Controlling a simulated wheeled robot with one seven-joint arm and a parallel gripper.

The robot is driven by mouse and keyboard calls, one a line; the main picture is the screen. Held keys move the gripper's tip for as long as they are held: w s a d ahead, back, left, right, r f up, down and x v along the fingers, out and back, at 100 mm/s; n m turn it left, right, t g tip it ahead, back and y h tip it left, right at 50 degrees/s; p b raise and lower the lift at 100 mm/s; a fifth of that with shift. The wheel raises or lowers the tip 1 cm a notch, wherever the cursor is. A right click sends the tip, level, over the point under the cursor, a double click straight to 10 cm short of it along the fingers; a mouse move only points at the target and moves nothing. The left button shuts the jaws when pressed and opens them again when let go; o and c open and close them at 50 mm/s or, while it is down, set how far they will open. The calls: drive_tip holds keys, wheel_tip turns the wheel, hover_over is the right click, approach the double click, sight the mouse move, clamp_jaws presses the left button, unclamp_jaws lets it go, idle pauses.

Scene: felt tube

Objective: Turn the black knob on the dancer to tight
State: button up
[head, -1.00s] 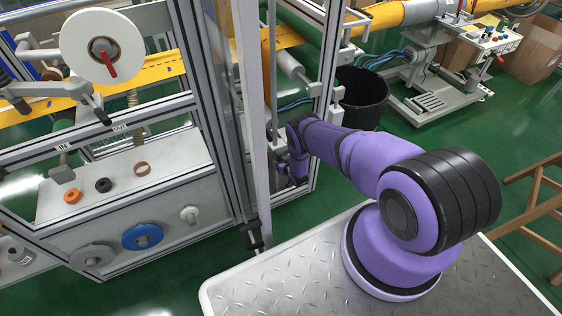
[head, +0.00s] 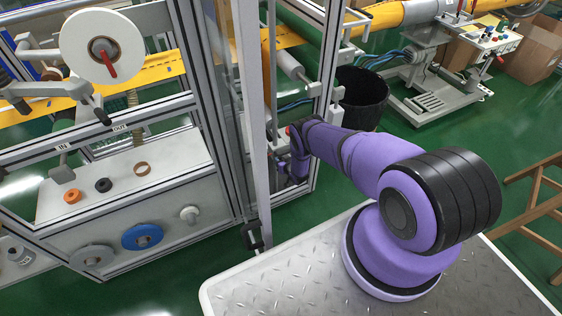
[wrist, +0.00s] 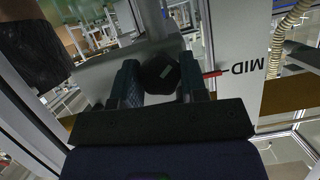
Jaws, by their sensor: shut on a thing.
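The black knob (wrist: 158,74) shows in the wrist view between the two fingers of my gripper (wrist: 160,84). It is dark and angular, with a small pale mark on its face. My gripper is shut on it. A red pointer (wrist: 213,73) sticks out just right of the right finger, beside a pale plate (wrist: 235,40) with the word MID, seen upside down. No tight mark is readable. In the head view my arm reaches to the machine frame, and the knob and fingertips cannot be made out there.
An upright metal post (head: 255,110) stands just left of my wrist in the head view. The machine's frame and rollers (head: 292,68) are close around it. A black bin (head: 362,97) stands behind my arm. A corrugated hose (wrist: 288,30) hangs at the right in the wrist view.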

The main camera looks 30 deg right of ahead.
drive_tip(key=shift+m+y, duration=0.6)
drive_tip(key=shift+m, duration=0.1)
drive_tip(key=o, duration=0.9)
drive_tip(key=shift+o, duration=0.2)
drive_tip(key=shift+s, duration=0.1)
drive_tip(key=v, duration=1)
drive_tip(key=shift+s+r, duration=0.15)
drive_tip(key=shift+s, duration=0.2)
